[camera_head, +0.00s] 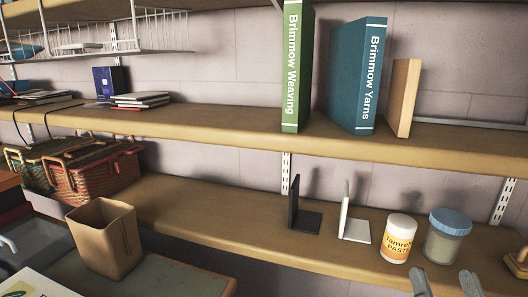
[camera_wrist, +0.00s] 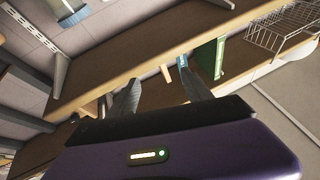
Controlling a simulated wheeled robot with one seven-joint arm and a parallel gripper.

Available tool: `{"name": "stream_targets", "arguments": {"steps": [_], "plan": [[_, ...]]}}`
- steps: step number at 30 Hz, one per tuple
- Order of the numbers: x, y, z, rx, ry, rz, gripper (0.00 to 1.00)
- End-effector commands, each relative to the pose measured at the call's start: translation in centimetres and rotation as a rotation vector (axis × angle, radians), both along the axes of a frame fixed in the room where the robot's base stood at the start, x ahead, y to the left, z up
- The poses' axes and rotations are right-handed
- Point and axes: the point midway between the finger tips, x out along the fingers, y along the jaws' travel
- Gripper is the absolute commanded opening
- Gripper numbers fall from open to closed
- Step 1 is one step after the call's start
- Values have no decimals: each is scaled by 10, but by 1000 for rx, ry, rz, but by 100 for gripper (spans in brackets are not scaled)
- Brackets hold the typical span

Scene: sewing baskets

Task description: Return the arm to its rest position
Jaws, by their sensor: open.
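My gripper (camera_head: 446,284) shows at the lower right edge of the head view, with two grey fingertips apart and nothing between them. It is in front of the lower shelf, just below the paste jar (camera_head: 398,238) and the blue-lidded jar (camera_head: 447,236) in the picture. In the wrist view my gripper (camera_wrist: 160,95) points toward the shelving, its fingers spread and empty. The rest of my arm is hidden in the head view.
The lower shelf (camera_head: 215,213) also holds a black bookend (camera_head: 302,210), a white bookend (camera_head: 353,218) and wicker baskets (camera_head: 95,172). The upper shelf (camera_head: 220,125) holds a green book (camera_head: 292,75) and a blue book (camera_head: 358,75). A brown bin (camera_head: 105,238) stands at lower left.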

Motion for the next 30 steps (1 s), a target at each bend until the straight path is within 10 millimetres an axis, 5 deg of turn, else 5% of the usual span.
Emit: {"name": "stream_targets", "arguments": {"steps": [6,21,30], "plan": [[-52,11,-70,-21,123,-6,58],[-199,33,-199,-70,540,49,58],[-253,38,-231,-74,706,84,58]]}}
